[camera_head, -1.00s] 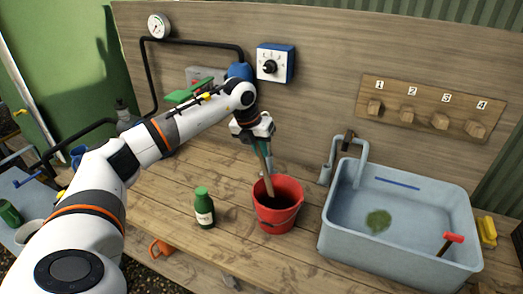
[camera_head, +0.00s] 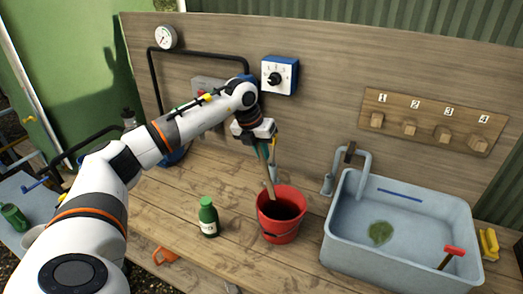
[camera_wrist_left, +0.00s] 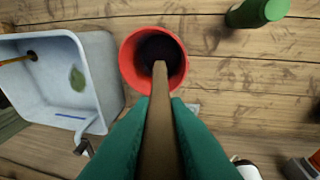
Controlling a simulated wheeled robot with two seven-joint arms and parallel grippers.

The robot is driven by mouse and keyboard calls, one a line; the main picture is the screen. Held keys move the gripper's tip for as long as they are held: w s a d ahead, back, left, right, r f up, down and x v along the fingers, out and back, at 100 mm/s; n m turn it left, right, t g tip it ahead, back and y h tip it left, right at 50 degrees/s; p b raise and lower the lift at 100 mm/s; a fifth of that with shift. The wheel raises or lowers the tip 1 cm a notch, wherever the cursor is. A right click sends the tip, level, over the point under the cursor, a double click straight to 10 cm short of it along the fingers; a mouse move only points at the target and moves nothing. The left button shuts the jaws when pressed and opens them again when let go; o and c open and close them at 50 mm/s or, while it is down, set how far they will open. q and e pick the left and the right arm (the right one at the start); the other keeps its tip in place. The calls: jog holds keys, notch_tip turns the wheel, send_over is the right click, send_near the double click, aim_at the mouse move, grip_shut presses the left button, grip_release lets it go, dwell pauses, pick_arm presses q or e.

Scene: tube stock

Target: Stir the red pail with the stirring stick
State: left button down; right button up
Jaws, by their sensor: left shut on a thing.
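The red pail (camera_head: 280,226) stands upright on the wooden bench, left of the sink; it also shows in the left wrist view (camera_wrist_left: 130,66). Dark contents show inside it. My left gripper (camera_head: 264,148) is above the pail, shut on the wooden stirring stick (camera_head: 268,180). In the left wrist view the stick (camera_wrist_left: 160,120) runs between the green fingers, and its far end reaches into the pail's mouth. The stick leans a little. Its tip inside the pail is hard to make out. My right gripper is not in view.
A green bottle (camera_head: 208,217) stands just left of the pail. The grey sink (camera_head: 343,250) with a tap (camera_head: 364,165) is on the right, holding a green leaf-like patch and a red-headed tool. A dial box (camera_head: 280,76) and numbered pegs are on the back wall.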

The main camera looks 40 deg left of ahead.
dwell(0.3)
pick_arm(q)
jog(key=shift+r+p, duration=1.85)
jog(key=shift+r, duration=0.75)
jog(key=shift+d+f, duration=0.1)
jog(key=shift+f, duration=0.05)
